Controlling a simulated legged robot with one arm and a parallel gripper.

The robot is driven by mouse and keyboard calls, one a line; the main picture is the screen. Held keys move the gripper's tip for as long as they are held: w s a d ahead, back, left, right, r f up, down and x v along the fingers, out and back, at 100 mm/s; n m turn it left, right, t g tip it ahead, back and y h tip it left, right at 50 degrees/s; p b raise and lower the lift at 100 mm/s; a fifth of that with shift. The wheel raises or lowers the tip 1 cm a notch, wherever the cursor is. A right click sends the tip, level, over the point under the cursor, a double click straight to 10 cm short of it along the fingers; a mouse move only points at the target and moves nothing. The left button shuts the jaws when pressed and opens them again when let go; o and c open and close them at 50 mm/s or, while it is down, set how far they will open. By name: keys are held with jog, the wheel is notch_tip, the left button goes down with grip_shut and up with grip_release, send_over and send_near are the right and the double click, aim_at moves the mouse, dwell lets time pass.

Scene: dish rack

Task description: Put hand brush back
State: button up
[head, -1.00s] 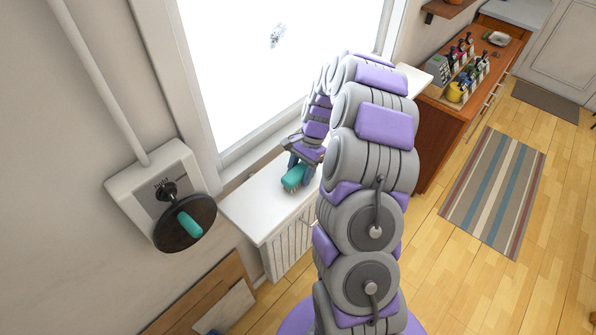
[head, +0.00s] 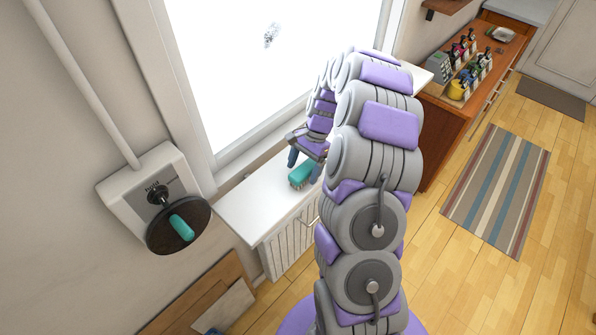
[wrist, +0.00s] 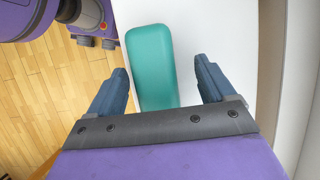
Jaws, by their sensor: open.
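The hand brush (head: 301,174) has a teal back and pale bristles. It rests on the white ledge (head: 250,214) below the window. In the wrist view the brush (wrist: 152,65) lies between the two blue fingers, with a gap to each side. My gripper (head: 304,163) is open just above the brush, and its fingers also show in the wrist view (wrist: 161,72). The near end of the brush is hidden behind the gripper's palm edge in the wrist view.
A wall box (head: 150,190) carries a dark round disc (head: 168,236) with a teal handle at the left. A wooden counter (head: 450,130) with several bottles stands at the right. A striped rug (head: 497,190) lies on the open floor.

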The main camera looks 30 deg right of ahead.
jog(key=v, duration=0.3)
jog(key=shift+w+d+r, duration=0.1)
jog(key=shift+d+r, duration=0.15)
jog(key=shift+d, duration=0.1)
notch_tip(320, 180, up, 12)
jog(key=w+p, duration=0.1)
jog(key=shift+w+d, duration=0.2)
jog(key=shift+w, duration=0.1)
jog(key=shift+d+f, duration=0.15)
jog(key=shift+d, duration=0.9)
jog(key=c, duration=0.8)
jog(key=shift+a, duration=0.9)
jog(key=c, duration=0.6)
jog(key=shift+c, duration=0.6)
jog(key=shift+d, duration=0.8)
grip_shut()
jog(key=shift+a, duration=0.65)
